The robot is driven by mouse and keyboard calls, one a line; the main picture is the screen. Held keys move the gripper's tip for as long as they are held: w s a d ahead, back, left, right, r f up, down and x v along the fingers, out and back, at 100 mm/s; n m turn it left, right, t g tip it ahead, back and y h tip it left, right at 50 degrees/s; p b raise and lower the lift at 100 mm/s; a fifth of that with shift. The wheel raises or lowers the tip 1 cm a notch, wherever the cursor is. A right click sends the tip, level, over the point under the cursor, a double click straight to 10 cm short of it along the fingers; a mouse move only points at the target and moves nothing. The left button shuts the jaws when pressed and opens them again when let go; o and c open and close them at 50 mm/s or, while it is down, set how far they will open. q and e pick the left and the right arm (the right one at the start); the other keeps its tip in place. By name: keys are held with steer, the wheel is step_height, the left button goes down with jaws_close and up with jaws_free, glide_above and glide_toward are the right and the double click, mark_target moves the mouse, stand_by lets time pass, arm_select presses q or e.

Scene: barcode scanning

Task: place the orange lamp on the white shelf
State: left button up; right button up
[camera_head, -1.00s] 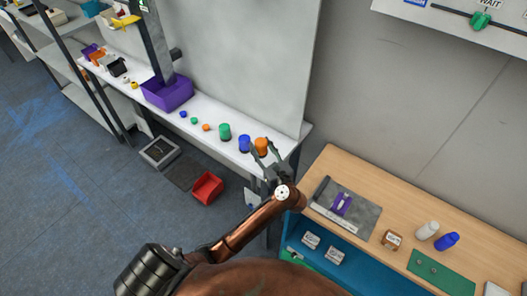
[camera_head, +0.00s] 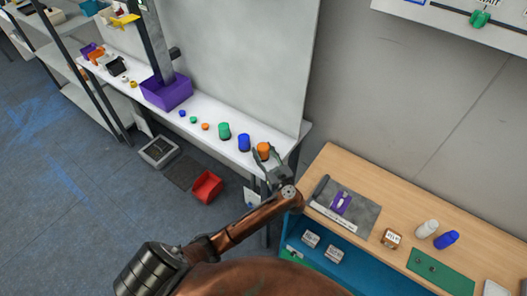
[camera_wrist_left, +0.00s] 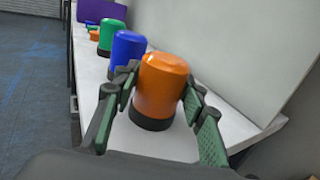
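The orange lamp (camera_head: 263,151) stands upright at the right end of the white shelf (camera_head: 216,112). In the left wrist view the orange lamp (camera_wrist_left: 160,88) has a dark base that appears to rest on the white surface. My left gripper (camera_head: 269,160) is around the lamp, with one finger on each side. In the left wrist view the fingers of the left gripper (camera_wrist_left: 158,112) are spread, and the green pads stand apart from the lamp's lower part. The lamp's far side is hidden. My right gripper is in neither view.
A blue lamp (camera_head: 244,142) and a green lamp (camera_head: 224,131) stand left of the orange one. Small coloured caps and a purple bin (camera_head: 166,92) are farther along. A grey panel (camera_head: 250,60) rises behind the shelf. A wooden table (camera_head: 400,215) stands at right.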

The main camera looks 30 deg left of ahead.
arm_select(q)
steer(key=o, duration=0.4)
steer(key=shift+r, duration=0.3)
steer(key=b+v, duration=0.1)
steer(key=v, duration=1.1)
steer(key=shift+f+b, duration=0.15)
steer(key=shift+b, duration=0.2)
